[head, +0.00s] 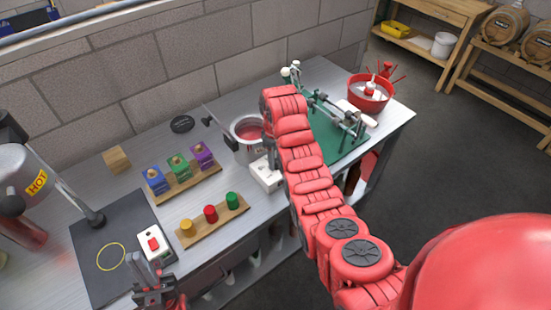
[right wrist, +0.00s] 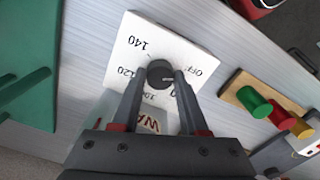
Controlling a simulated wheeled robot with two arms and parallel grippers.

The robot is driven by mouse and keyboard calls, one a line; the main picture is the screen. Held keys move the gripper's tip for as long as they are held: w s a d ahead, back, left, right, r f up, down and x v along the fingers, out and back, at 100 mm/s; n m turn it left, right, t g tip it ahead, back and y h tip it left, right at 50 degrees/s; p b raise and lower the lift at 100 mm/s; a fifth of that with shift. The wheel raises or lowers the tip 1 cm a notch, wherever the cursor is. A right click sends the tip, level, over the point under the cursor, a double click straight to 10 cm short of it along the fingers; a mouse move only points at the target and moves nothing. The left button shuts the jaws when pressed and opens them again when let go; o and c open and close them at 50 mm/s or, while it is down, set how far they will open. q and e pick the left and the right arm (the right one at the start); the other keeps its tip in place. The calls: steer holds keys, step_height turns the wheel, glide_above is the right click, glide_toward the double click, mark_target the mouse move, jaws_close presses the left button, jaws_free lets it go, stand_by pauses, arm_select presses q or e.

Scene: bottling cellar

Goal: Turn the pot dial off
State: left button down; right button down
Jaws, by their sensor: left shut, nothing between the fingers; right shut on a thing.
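The pot dial (right wrist: 160,73) is a dark round knob on a white box (right wrist: 190,45) marked OFF, 140, 120 and 100. My right gripper (right wrist: 161,76) is shut on the dial, one finger on each side. Which mark the dial points to is not clear. In the head view the white box (head: 266,175) sits in front of the metal pot (head: 240,142), which holds something red. My right arm hides the dial and most of the right gripper there. My left gripper (head: 154,275) is shut and empty at the bottom left, near a white box with a red switch (head: 154,244).
Two wooden racks hold coloured blocks (head: 178,165) and coloured pegs (head: 210,213) left of the dial box. A green mat (head: 345,150) with a metal fixture and a red bowl (head: 370,95) are to the right. A lamp marked HOT (head: 38,180) stands at the far left.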

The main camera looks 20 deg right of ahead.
stand_by(0.4)
steer(key=shift+c, duration=2.2)
jaws_free()
steer(key=shift+r, duration=0.1)
step_height(320, 180, up, 17)
steer(key=p, duration=1.4)
steer(key=shift+r, duration=0.1)
